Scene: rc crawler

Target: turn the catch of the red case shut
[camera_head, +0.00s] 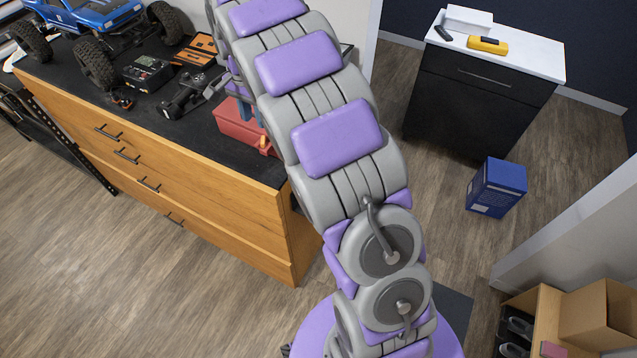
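The red case (240,122) sits on the black top of the wooden drawer cabinet, near its right end. A small orange-yellow catch (266,146) shows on its front side, close to the front right corner. I cannot tell from this view how the catch is turned. My grey and purple arm crosses the middle of the view and hides the right part of the case. Part of my gripper (247,110) shows at the case beside the arm, with blue-grey finger parts over the case. Most of the gripper is hidden, and its opening cannot be made out.
The wooden cabinet (150,190) also bears a blue RC crawler (95,15), a black charger box (148,73), a dark controller (185,95) and an orange tool case (197,50). A blue box (497,187) stands on the floor at right. The floor before the cabinet is clear.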

